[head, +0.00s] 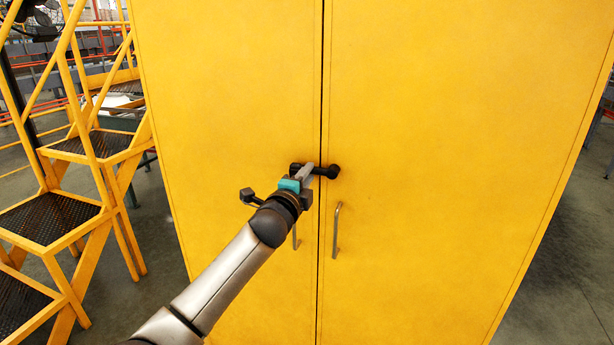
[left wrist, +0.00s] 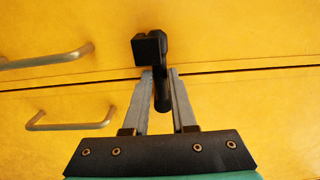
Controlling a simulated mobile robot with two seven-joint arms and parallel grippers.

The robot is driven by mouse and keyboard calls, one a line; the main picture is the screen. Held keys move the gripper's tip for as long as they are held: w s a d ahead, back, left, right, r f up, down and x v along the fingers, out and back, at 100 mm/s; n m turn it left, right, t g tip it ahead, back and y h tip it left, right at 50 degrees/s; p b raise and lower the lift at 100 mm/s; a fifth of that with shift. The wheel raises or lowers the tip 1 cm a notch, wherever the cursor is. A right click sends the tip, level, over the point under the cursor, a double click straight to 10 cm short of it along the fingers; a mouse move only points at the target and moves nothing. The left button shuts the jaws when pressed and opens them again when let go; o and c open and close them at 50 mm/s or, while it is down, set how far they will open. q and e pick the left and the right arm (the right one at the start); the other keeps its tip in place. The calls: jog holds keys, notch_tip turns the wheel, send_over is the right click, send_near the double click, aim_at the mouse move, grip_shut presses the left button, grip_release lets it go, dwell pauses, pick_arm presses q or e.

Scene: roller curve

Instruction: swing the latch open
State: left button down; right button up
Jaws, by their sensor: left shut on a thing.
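A black latch (head: 330,171) lies roughly level across the seam between the two doors of a yellow cabinet (head: 430,110). Its thicker end is on the right door and its bar reaches onto the left door. My left gripper (head: 306,172) is at the bar, its grey fingers on either side of it near the seam. In the left wrist view the latch (left wrist: 150,48) shows a blocky end beyond the fingertips, with its bar between the fingers of my left gripper (left wrist: 160,74). The gripper is shut on the latch. Both doors look closed. My right gripper is not in view.
Two metal door handles, the left (head: 295,236) partly behind my arm and the right (head: 336,230), sit below the latch. Yellow stairs (head: 85,150) stand left of the cabinet. Floor (head: 560,270) shows clear at the right.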

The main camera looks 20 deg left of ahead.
aim_at(331, 188)
pick_arm(q)
jog(key=shift+f, duration=0.15)
dwell(0.6)
jog(key=f+n, duration=0.1)
jog(key=n, duration=0.1)
jog(key=d+f+n, duration=0.1)
jog(key=n, duration=0.2)
jog(key=f+n, duration=0.1)
jog(key=n, duration=0.2)
jog(key=shift+d+f, duration=0.1)
jog(key=shift+d, duration=0.05)
jog(key=n, duration=0.1)
jog(key=d+n, duration=0.1)
jog(key=n, duration=0.1)
jog(key=f+n, duration=0.1)
jog(key=shift+d+n, duration=0.25)
jog(key=shift+n, duration=0.05)
jog(key=shift+s+d+f+n+p, duration=0.15)
jog(key=shift+d+n, duration=0.1)
jog(key=shift+n, duration=0.4)
jog(key=shift+w+d+f+n+p, duration=0.15)
jog(key=shift+d+n, duration=0.1)
jog(key=shift+n, duration=0.35)
jog(key=shift+s+d+n+p, duration=0.15)
jog(key=shift+d+n, duration=0.1)
jog(key=shift+n, duration=0.4)
jog(key=c, duration=0.7)
grip_release()
